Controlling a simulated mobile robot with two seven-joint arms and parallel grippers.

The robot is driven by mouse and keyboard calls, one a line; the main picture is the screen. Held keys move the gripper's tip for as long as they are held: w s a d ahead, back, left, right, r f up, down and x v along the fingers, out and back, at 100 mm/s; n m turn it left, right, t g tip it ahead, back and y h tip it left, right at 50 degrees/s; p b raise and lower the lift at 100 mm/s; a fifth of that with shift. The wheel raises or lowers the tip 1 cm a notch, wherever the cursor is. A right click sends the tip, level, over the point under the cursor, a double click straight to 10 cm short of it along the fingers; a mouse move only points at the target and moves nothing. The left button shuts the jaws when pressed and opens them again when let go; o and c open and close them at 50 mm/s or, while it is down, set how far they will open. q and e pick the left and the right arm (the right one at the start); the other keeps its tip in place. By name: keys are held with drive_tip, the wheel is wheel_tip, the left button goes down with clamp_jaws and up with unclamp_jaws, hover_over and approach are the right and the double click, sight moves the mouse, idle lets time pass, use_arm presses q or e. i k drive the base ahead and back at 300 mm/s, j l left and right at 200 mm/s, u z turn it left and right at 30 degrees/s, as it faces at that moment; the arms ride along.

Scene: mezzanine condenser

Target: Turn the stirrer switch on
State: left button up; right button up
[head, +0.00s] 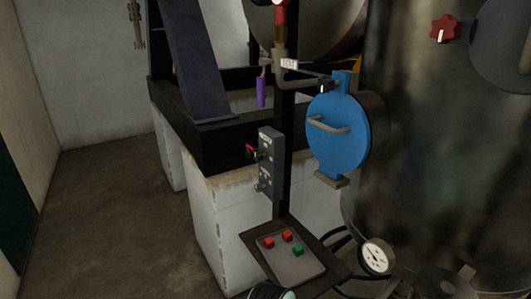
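A grey switch box (270,165) is mounted on a dark upright post near the middle of the head view. A red-tipped lever (251,150) sticks out from its left side. A smaller grey fitting (262,186) sits lower on the box. The labels are too small to read, so I cannot tell which control is the stirrer switch or its position. Neither of my grippers can be made out. A dark rounded part with a pale patch shows at the bottom edge, and I cannot tell what it is.
A tray (268,257) with red and green blocks sits on a dark shelf below the box. A blue round cover (337,137) with a handle is close on the right. A large dark tank (430,150) fills the right side. Open floor (120,210) lies left.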

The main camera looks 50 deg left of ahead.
sight(258, 156)
drive_tip(key=i+j, duration=0.1)
drive_tip(key=j, duration=1)
drive_tip(key=j+u, duration=0.1)
drive_tip(key=j, duration=0.45)
drive_tip(key=i+j+u, duration=0.15)
drive_tip(key=j, duration=0.35)
drive_tip(key=k+j, duration=0.1)
drive_tip(key=j, duration=0.45)
drive_tip(key=k+j, duration=0.1)
drive_tip(key=j, duration=0.45)
drive_tip(key=k+j+z, duration=0.1)
drive_tip(key=j+z, duration=0.15)
drive_tip(key=j, duration=0.25)
drive_tip(key=k+j+z, duration=0.1)
drive_tip(key=j+z, duration=0.2)
drive_tip(key=j, duration=0.2)
